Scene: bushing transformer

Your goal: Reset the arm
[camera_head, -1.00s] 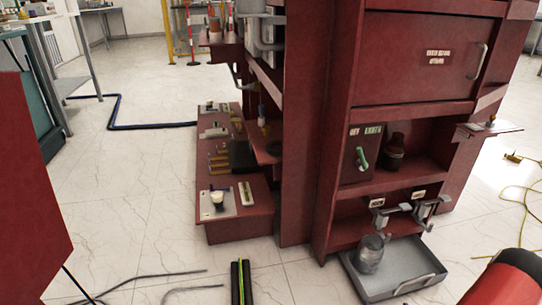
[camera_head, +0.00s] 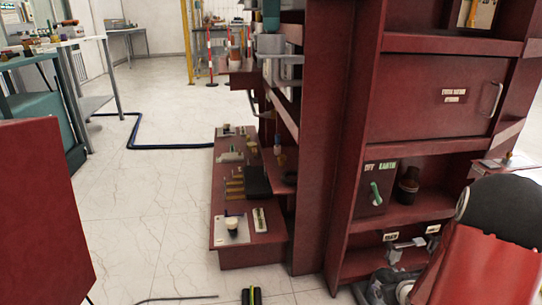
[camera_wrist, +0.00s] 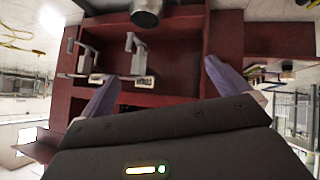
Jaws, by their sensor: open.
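My arm (camera_head: 495,240) shows in red and black at the lower right of the head view, in front of the right part of the red cabinet (camera_head: 318,150). In the wrist view my gripper (camera_wrist: 158,85) is open, its two purple-grey fingers spread wide with nothing between them. Beyond the fingers are the cabinet's red shelves, two grey bracket-like fittings (camera_wrist: 132,62) with small labels, and a grey metal cylinder (camera_wrist: 146,12) at the top. The gripper itself is not visible in the head view.
A low red shelf (camera_head: 252,238) with small parts juts out left of the cabinet. A red panel (camera_head: 40,215) stands at the left edge. A blue hose (camera_head: 170,147) lies on the white floor. The floor between panel and shelf is mostly clear.

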